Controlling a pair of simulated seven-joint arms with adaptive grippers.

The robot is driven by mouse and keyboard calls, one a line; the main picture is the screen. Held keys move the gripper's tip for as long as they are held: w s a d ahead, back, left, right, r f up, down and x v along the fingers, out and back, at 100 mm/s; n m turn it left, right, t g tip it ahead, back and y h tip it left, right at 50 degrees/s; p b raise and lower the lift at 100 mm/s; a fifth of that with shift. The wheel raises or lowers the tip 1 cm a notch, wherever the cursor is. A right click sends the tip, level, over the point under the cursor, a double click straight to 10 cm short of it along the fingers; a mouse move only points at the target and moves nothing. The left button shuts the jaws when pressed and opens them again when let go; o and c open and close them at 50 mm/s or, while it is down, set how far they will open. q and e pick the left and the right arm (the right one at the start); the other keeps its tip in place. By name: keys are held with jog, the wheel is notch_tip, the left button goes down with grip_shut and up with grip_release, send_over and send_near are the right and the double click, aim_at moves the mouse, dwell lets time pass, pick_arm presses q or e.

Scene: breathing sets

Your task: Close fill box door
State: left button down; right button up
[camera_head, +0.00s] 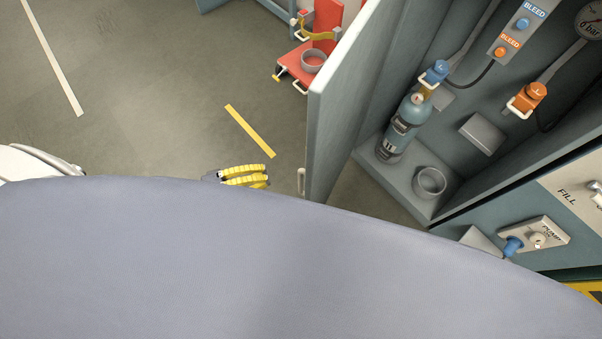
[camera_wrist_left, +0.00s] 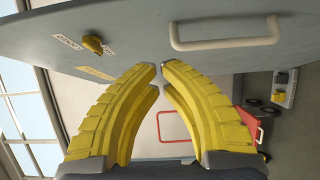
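The fill box door (camera_head: 335,95) stands open, swung out from the left side of the fill box (camera_head: 480,190). Its pale handle (camera_head: 301,182) shows at the door's lower left edge and as a bar in the left wrist view (camera_wrist_left: 225,46). My left gripper (camera_head: 266,177) has yellow fingers and is left of the handle, apart from it. In the left wrist view its fingertips (camera_wrist_left: 159,68) nearly meet with nothing between them, in front of the door panel (camera_wrist_left: 135,30) and beside the handle. My right gripper is not in view.
Inside the box stand a blue-grey cylinder (camera_head: 403,128) and a grey cup-like holder (camera_head: 430,182). A red stand (camera_head: 305,68) is behind the door. Open floor (camera_head: 150,90) lies to the left. A large blue-grey surface hides the foreground.

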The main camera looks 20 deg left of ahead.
pick_arm(q)
send_over(301, 176)
jog(key=v, duration=0.2)
jog(key=shift+s+d, duration=0.3)
jog(key=shift+d, duration=0.25)
jog(key=shift+s+d, duration=0.25)
jog(key=shift+d, duration=0.3)
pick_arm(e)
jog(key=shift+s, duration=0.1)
